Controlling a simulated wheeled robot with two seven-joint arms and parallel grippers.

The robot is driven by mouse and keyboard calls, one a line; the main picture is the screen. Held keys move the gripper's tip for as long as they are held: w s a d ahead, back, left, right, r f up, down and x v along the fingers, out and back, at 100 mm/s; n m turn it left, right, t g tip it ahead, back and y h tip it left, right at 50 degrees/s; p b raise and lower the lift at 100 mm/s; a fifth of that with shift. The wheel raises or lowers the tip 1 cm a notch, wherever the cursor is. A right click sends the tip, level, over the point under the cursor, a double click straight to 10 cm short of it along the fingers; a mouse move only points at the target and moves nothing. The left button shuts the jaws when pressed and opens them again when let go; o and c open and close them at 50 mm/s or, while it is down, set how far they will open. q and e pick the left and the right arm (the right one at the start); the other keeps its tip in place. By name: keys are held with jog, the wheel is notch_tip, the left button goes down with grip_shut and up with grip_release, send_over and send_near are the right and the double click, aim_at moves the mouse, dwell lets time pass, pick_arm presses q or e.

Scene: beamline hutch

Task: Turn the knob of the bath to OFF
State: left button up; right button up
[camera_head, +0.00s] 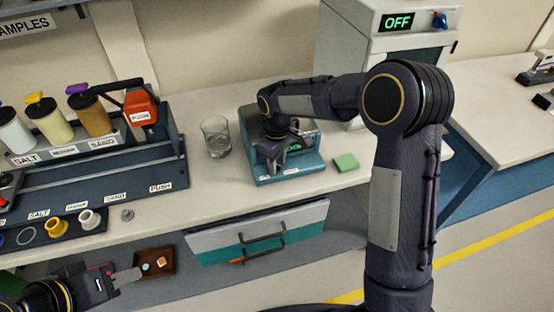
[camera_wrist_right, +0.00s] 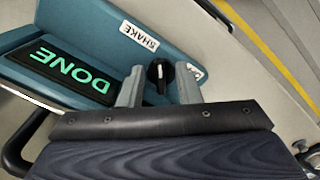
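The teal bath (camera_head: 300,165) stands on the bench in the head view, its front partly hidden by my right gripper (camera_head: 285,150). In the right wrist view its display (camera_wrist_right: 65,75) reads DONE in green, upside down, beside a SHAKE label (camera_wrist_right: 138,36). Its black knob (camera_wrist_right: 159,75) has a white pointer line and shows between the two fingertips of my right gripper (camera_wrist_right: 160,86). The fingers are apart, one on each side of the knob; whether either touches it I cannot tell. My left gripper (camera_head: 124,278) is low at the left, away from the bath; its finger opening is unclear.
A glass beaker (camera_head: 215,137) stands close left of the bath, and a green block (camera_head: 346,162) lies to its right. A grey cabinet (camera_head: 390,50) with an OFF display stands behind. A bottle rack (camera_head: 90,150) fills the left; a drawer (camera_head: 262,232) is below.

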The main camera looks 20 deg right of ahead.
grip_shut()
jog(key=shift+m, duration=0.3)
jog(key=m, duration=0.3)
jog(key=shift+s+a+b, duration=0.1)
jog(key=shift+b, duration=0.3)
jog(key=m, duration=0.4)
jog(key=shift+a, duration=0.15)
jog(key=m, duration=0.4)
jog(key=shift+a+m, duration=0.15)
jog(key=shift+m, duration=0.15)
jog(key=shift+a+m, duration=0.1)
jog(key=shift+m, duration=1.7)
